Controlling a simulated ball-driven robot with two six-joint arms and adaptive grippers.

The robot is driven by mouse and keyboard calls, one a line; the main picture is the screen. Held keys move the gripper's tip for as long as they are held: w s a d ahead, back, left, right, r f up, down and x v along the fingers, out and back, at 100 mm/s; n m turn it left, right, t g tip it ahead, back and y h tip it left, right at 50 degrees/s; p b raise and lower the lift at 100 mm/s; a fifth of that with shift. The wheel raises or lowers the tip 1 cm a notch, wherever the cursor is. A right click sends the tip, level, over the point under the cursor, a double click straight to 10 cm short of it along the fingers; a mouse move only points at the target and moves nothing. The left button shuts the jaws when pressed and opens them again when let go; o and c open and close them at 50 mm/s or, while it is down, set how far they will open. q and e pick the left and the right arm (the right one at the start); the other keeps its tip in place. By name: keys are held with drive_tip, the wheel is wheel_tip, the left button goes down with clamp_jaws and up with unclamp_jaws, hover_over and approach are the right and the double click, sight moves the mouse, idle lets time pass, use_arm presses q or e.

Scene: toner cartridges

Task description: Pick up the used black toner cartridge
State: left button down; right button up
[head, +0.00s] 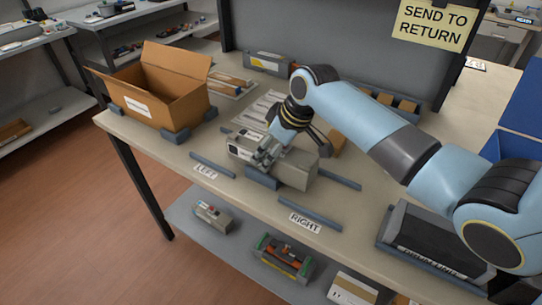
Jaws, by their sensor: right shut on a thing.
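A grey cartridge-like body (293,172) lies near the middle of the table, between the blue-grey strips by the LEFT and RIGHT labels. A part with white labels and dark markings (240,149) shows at its left end. My right gripper (266,160) comes down from above and is shut on this cartridge. The fingers and wrist hide part of it, and I cannot read its label or tell whether it is clear of the table. My left gripper is not in view.
An open cardboard box (165,90) stands at the back left. A dark unit (432,240) sits in a tray at the right. A grey cartridge (268,63) lies at the back. Other units sit on the lower shelf (235,243). A SEND TO RETURN sign (432,24) hangs at upper right.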

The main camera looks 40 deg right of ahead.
drive_tip(key=c, duration=0.4)
drive_tip(key=shift+c, duration=0.7)
drive_tip(key=shift+r, duration=0.15)
